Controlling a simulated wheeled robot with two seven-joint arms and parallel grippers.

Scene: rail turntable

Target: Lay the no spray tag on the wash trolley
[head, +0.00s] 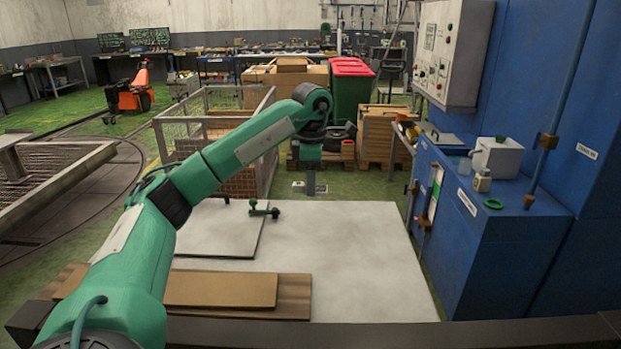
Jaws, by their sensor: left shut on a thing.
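My left arm reaches from the lower left to above the far edge of a large pale flat top. My left gripper (310,189) points down and is shut on a small white card with dark marks, which I take as the no spray tag (299,185). Its print is too small to read, and the gripper hides its middle. The pale top (350,265) fills the middle foreground; I cannot tell whether it belongs to the wash trolley. A green fitting with a dark knob (262,210) lies on it near the gripper. My right gripper is out of view.
A thin pale panel (215,235) and brown boards (222,289) lie on the left of the top. A wire-mesh cage (185,135) stands behind. A blue cabinet (500,240) with a white canister (497,157) and green ring (493,204) bounds the right. The right half of the top is clear.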

